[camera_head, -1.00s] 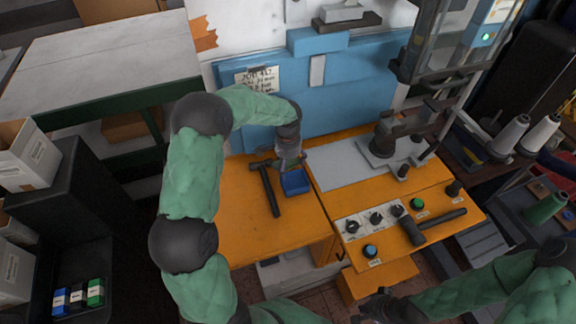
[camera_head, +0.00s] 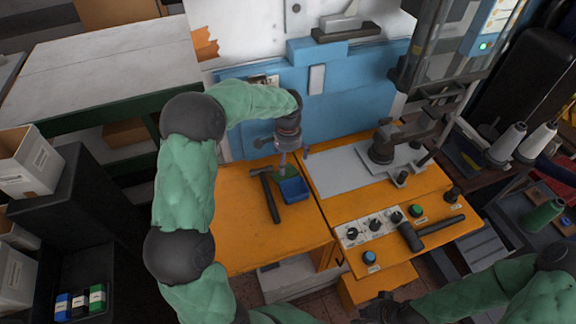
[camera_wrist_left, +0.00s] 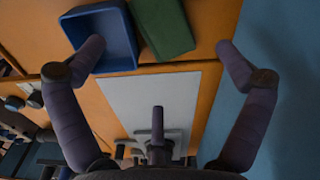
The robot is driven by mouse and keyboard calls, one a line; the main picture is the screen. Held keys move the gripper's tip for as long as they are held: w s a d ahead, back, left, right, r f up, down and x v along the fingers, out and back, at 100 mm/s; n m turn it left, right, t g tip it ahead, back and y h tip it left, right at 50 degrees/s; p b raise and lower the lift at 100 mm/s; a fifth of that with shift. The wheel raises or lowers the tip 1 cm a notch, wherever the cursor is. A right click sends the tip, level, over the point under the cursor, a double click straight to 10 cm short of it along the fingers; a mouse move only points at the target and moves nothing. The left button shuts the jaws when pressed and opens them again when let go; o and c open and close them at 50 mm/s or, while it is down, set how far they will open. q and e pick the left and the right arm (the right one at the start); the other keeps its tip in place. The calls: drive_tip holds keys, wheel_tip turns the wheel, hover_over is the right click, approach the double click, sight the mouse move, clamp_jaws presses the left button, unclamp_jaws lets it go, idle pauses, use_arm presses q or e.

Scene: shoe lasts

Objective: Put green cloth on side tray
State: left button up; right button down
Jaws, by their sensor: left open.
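A folded green cloth (camera_head: 285,171) lies on the orange bench, just behind a small open blue tray (camera_head: 294,190). In the left wrist view the cloth (camera_wrist_left: 163,25) lies right beside the blue tray (camera_wrist_left: 132,45). My left gripper (camera_head: 282,160) is above the bench near the cloth. In the wrist view its fingers (camera_wrist_left: 158,47) are spread wide with nothing between them, one over the tray's edge and the other past the cloth. My right gripper (camera_head: 378,308) is low at the bottom edge, dark and partly cut off; its jaws are unclear.
A hammer (camera_head: 270,195) lies left of the tray, and another (camera_head: 425,232) lies by the control knobs. A grey plate (camera_head: 350,175) with a black clamp fixture (camera_head: 385,145) is to the right. A blue panel (camera_head: 350,100) stands behind the bench. The bench's front left is clear.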

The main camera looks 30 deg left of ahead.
use_arm(q)
drive_tip(key=shift+r+p, duration=0.4)
drive_tip(key=shift+r, duration=2.1)
